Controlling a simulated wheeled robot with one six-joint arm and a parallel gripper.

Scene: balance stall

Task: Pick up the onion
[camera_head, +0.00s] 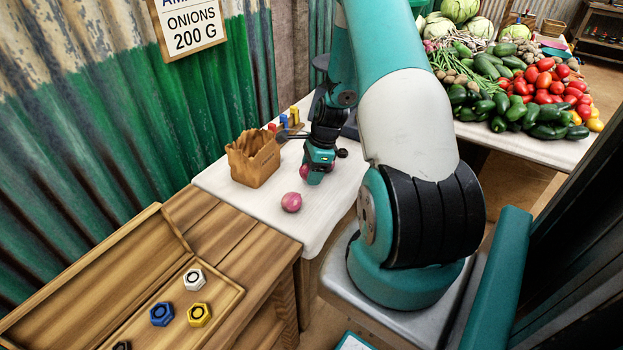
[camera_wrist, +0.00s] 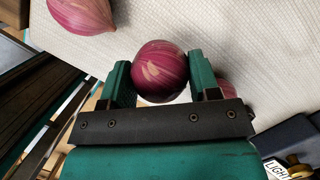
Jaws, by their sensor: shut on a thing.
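My gripper (camera_wrist: 161,76) is shut on a red onion (camera_wrist: 160,66) with a pale scuffed patch, held between its green fingers. I cannot tell whether this onion touches the white table (camera_wrist: 255,40) or is off it. A second red onion (camera_wrist: 82,13) lies apart at the upper left of the wrist view. A third (camera_wrist: 228,89) shows partly behind the right finger. In the head view my gripper (camera_head: 318,172) points down over the white table, with one onion (camera_head: 304,171) at its left side and another (camera_head: 291,202) lying free in front.
A brown paper bag or basket (camera_head: 253,160) stands left of my gripper. Small coloured weights (camera_head: 290,119) and a dark scale part are behind. A wooden tray (camera_head: 232,296) with coloured hex pieces is at front left. Vegetables (camera_head: 545,90) fill the far right table.

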